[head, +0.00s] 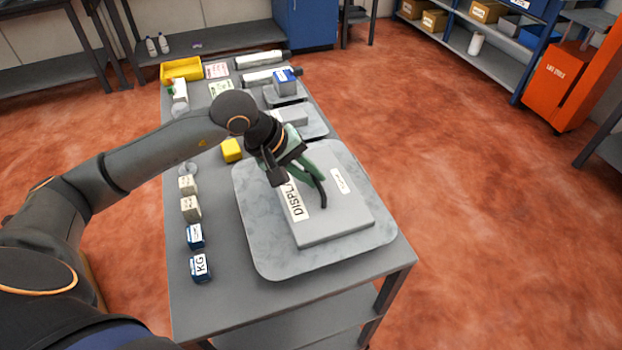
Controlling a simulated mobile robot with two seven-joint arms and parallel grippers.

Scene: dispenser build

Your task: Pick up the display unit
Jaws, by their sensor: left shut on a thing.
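The display unit (335,212) is a flat grey box with a white label that reads "DISPL", the rest hidden by my gripper. It lies on a mottled grey rounded plate (283,263) at the near end of the table. My left gripper (305,188) reaches down over the unit's far-left part and is shut on it. The fingers hide part of its top, and the exact contact is hard to see. Whether the unit is clear of the plate cannot be told. My right gripper is not in view.
The grey table (200,305) holds small blocks along its left edge, including a blue KG block (201,269), and a yellow block (231,150). Farther back are more grey plates with parts (312,122) and a yellow bin (181,69). Red floor is open to the right.

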